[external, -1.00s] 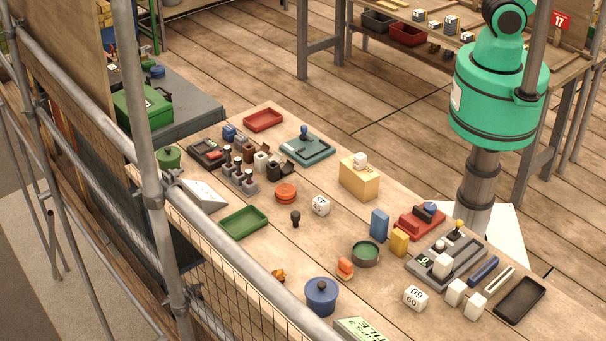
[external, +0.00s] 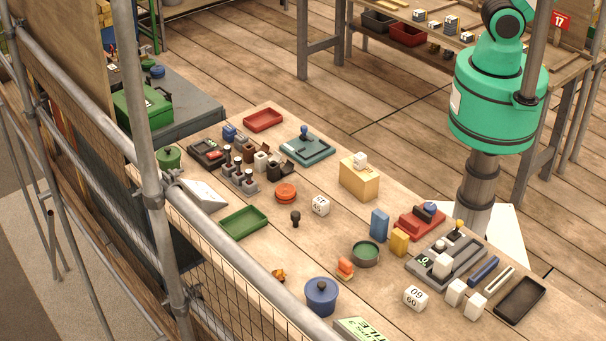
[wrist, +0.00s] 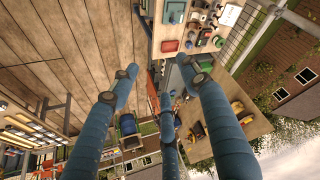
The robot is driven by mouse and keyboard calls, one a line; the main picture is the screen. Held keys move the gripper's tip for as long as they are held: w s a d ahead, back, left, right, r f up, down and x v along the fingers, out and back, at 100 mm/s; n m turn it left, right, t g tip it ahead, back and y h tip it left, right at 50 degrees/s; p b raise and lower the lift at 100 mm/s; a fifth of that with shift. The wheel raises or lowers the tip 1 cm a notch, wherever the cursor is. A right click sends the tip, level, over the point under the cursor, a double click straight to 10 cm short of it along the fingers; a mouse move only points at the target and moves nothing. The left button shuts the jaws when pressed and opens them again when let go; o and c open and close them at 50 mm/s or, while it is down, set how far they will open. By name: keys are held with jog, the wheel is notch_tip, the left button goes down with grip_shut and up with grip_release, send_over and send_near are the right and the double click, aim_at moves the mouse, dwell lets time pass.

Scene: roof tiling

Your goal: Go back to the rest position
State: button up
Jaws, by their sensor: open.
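My gripper (wrist: 162,88) shows in the wrist view as blue fingers spread wide apart. It is open and nothing is between the fingertips. It is high above the ground, clear of any surface, and the view beyond it is tilted. In the external view only a teal part of my arm shows at the upper right, over a grey column. My gripper is outside that view.
A long wooden table (external: 334,238) crosses the external view, crowded with trays, blocks, a blue pot (external: 321,297) and a green tray (external: 243,222). Scaffold poles (external: 150,165) stand along its left side. A shelf bench is at the back right. Wooden floor lies behind the table.

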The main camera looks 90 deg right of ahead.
notch_tip(320, 180, down, 16)
jog(key=b, duration=1.4)
jog(key=shift+r+b, duration=0.25)
jog(key=shift+b, duration=0.05)
